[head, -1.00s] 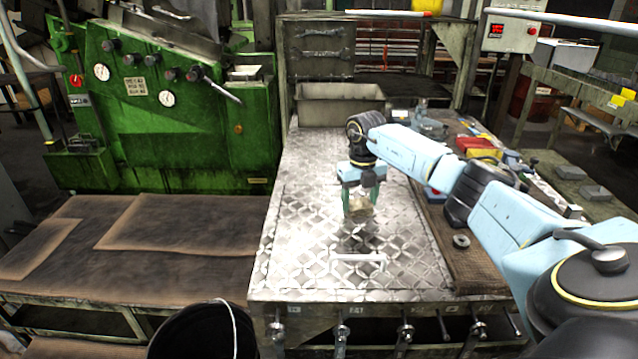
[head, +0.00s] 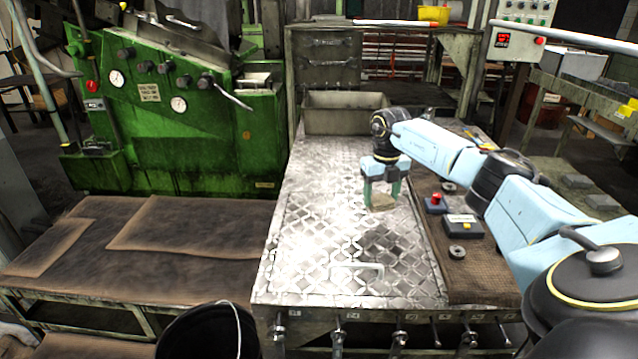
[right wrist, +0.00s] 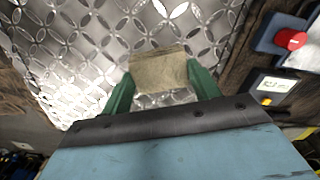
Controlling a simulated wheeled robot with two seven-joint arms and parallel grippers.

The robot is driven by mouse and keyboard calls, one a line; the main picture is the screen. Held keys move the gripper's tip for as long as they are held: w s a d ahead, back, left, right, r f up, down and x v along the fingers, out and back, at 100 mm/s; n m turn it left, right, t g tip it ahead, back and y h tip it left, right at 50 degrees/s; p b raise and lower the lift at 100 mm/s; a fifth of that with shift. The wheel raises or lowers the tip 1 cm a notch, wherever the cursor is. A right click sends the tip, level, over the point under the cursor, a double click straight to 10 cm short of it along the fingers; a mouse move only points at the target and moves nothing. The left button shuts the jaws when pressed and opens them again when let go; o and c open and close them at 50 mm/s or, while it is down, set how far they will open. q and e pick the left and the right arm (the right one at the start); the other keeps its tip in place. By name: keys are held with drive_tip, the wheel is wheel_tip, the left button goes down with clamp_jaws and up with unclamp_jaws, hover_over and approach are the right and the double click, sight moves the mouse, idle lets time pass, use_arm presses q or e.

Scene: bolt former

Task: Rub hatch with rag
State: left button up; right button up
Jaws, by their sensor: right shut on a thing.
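The hatch (head: 318,230) is a shiny metal plate with a diamond-like pattern on top of the bench, with a light handle (head: 357,268) near its front edge. My right gripper (head: 382,200) is over the right part of the hatch. It is shut on the rag (head: 383,203), a small tan cloth. In the right wrist view the rag (right wrist: 158,72) sits between the two green fingers, with the patterned plate behind it. I cannot tell for sure whether the rag touches the plate. My left gripper is not in view.
A brown mat (head: 470,270) right of the hatch holds a red-button box (head: 436,204), a small dark device (head: 463,226) and metal rings. A metal bin (head: 345,112) stands at the back. A green machine (head: 180,130) is at left, and a black bucket (head: 205,335) in front.

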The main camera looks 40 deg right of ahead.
drive_tip(key=shift+r+p, duration=1.3)
drive_tip(key=shift+r, duration=0.4)
